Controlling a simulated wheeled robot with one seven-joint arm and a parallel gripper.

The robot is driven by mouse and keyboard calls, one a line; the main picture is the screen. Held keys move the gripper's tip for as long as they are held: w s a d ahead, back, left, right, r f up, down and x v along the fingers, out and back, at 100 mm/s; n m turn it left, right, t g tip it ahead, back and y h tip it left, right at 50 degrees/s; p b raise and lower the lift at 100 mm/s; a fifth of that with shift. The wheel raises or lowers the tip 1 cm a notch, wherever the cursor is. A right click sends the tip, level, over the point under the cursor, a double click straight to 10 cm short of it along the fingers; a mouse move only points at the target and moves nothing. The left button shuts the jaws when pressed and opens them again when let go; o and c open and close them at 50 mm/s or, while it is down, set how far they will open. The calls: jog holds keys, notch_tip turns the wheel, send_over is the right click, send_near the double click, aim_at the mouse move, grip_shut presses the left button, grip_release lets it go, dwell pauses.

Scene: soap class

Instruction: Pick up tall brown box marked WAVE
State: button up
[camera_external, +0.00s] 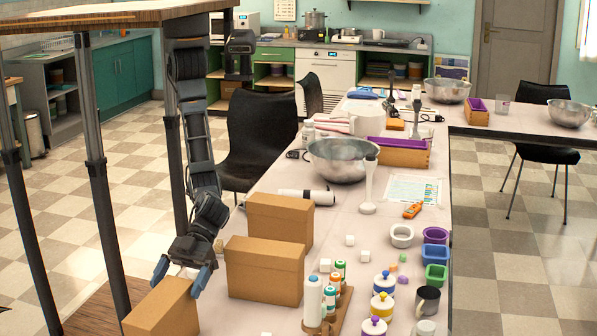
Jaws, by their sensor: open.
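Three plain brown boxes show in the external view, and no WAVE marking can be read on any of them from here. One brown box (162,312) is at the lower left, partly cut off by the frame's bottom edge. A second brown box (264,272) stands on the long table, and a third brown box (280,218) stands just behind it. My gripper (182,276) points down with its blue fingertips apart, at the far top end of the lower-left box. Whether the fingers touch that box or straddle it cannot be told.
The long table (340,240) carries a steel bowl (342,158), white cubes, a rack of bottles (328,300), lidded jars and a dark mug (427,302). A tall wooden-topped table (110,14) with dark legs stands at left. A black chair (258,135) is behind my arm.

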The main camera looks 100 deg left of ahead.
aim_at(171, 294)
jog(key=shift+x, duration=1.95)
jog(key=c, duration=1.2)
jog(key=shift+r, duration=0.15)
jog(key=shift+c, duration=0.5)
